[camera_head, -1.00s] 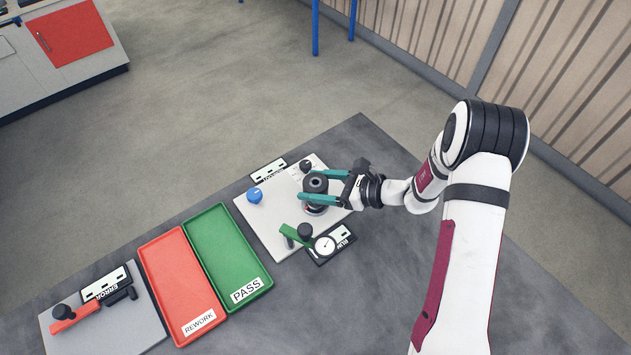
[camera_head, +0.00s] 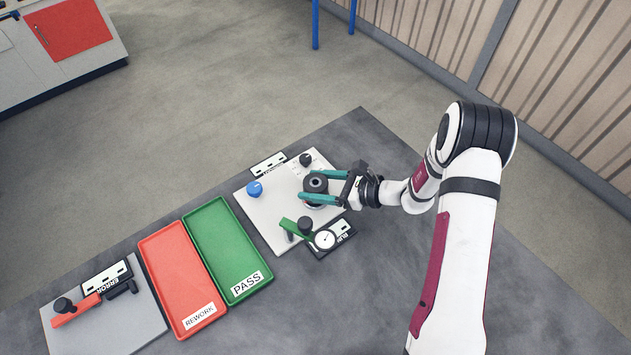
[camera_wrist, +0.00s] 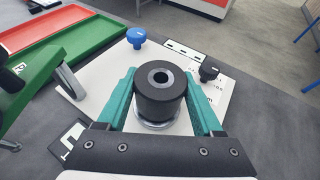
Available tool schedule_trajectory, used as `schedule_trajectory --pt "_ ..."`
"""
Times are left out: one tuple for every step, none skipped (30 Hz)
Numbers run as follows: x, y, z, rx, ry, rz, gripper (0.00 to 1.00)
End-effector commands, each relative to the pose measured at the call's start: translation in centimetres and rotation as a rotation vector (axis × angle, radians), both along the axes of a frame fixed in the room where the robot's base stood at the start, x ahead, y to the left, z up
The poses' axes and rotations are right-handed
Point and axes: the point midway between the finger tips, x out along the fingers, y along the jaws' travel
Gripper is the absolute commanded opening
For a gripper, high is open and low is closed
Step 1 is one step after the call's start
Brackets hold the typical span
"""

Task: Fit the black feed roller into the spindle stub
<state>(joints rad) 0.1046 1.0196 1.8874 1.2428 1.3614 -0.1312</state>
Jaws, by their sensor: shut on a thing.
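The black feed roller (camera_head: 316,184) is a short dark cylinder with a hole in its top. It stands upright over the light plate (camera_head: 262,222), between the teal fingers of my gripper (camera_head: 318,186). In the wrist view the roller (camera_wrist: 160,95) sits between both fingers, and my gripper (camera_wrist: 162,110) is shut on it. A pale metal ring (camera_wrist: 156,127) shows just under the roller. The spindle stub itself is hidden by the roller, so I cannot tell how far the roller sits on it.
Green PASS (camera_head: 262,285) and red REWORK (camera_head: 150,262) trays lie left. A second plate with a red lever (camera_head: 75,311) is farther left.

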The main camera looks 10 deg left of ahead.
Motion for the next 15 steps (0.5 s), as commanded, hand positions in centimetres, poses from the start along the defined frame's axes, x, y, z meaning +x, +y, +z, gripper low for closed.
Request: schedule_trajectory --pt "0.00 0.00 -0.10 0.000 0.000 0.000 0.05" --pt "0.01 0.00 -0.07 0.000 0.000 0.000 0.73" --pt "0.00 0.00 -0.07 0.000 0.000 0.000 0.80" --pt "0.00 0.00 -0.07 0.000 0.000 0.000 0.86" --pt "0.00 0.00 -0.07 0.000 0.000 0.000 0.91" --pt "0.00 0.00 -0.07 0.000 0.000 0.000 0.98" --pt "0.00 0.00 -0.07 0.000 0.000 0.000 1.00" --pt "-0.01 0.01 -0.07 0.000 0.000 0.000 1.00" --pt "-0.01 0.01 -0.07 0.000 0.000 0.000 1.00" --pt "-0.01 0.01 -0.07 0.000 0.000 0.000 1.00" --pt "-0.01 0.01 -0.07 0.000 0.000 0.000 1.00" --pt "-0.02 0.00 -0.09 0.000 0.001 0.000 1.00" --pt "-0.02 0.00 -0.09 0.000 0.001 0.000 1.00" --pt "-0.02 0.00 -0.09 0.000 0.001 0.000 1.00" --pt "-0.02 0.00 -0.09 0.000 0.001 0.000 1.00"
